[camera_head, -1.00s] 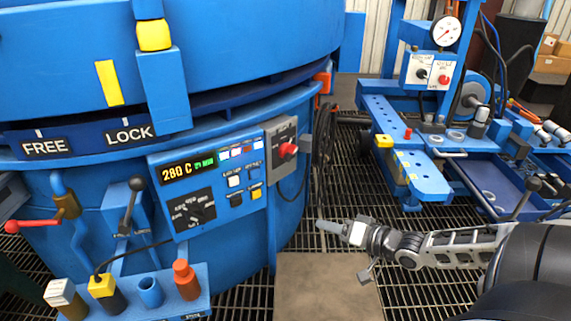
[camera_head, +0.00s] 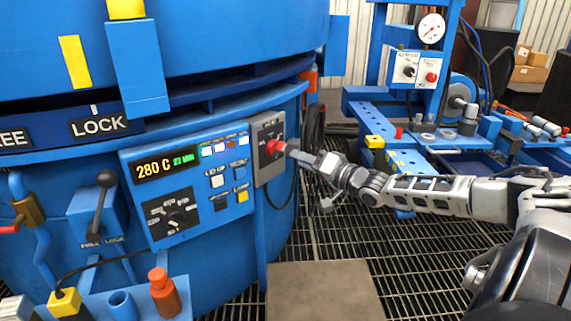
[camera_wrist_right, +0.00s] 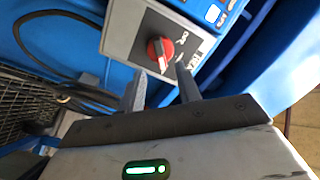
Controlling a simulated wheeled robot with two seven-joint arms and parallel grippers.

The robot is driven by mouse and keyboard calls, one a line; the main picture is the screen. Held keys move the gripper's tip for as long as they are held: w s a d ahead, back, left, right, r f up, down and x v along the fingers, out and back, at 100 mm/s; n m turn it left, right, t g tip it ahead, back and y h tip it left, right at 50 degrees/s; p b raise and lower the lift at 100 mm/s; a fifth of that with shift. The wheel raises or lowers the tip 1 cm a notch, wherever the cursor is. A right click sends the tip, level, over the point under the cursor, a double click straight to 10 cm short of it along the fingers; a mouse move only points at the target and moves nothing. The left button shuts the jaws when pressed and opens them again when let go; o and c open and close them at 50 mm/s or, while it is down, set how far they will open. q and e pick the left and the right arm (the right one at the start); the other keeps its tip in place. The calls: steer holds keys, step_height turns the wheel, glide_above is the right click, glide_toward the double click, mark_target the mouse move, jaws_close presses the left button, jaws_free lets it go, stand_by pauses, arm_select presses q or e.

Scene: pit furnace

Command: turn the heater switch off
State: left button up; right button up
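The heater switch is a red rotary knob (camera_head: 275,147) on a grey box (camera_head: 262,174) at the right end of the blue control panel. In the right wrist view the red knob (camera_wrist_right: 160,50) with its pale pointer bar shows on the grey plate (camera_wrist_right: 124,36). My right gripper (camera_head: 292,149) is at the knob from the right side. In the wrist view its two fingers (camera_wrist_right: 161,72) stand apart, with the knob just beyond and between their tips. I cannot tell whether they touch it. The lettering beside the knob is too small to read surely. My left gripper is out of view.
The control panel (camera_head: 189,204) shows "280 C", with small buttons and a black dial (camera_head: 171,214). A black lever (camera_head: 101,202) stands left of it. A dark cable hangs below the grey box. A blue bench (camera_head: 370,110) stands right, behind my arm. Grating covers the floor.

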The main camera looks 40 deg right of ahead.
mark_target(281, 152)
steer(key=w, duration=0.1)
steer(key=w+b, duration=0.1)
steer(key=w, duration=0.2)
steer(key=shift+a+b, duration=0.25)
steer(key=shift+b, duration=0.15)
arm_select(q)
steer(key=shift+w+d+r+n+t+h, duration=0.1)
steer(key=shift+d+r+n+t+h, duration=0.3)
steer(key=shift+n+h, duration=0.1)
arm_select(e)
steer(key=shift+w+a, duration=0.15)
steer(key=shift+w, duration=0.95)
jaws_close()
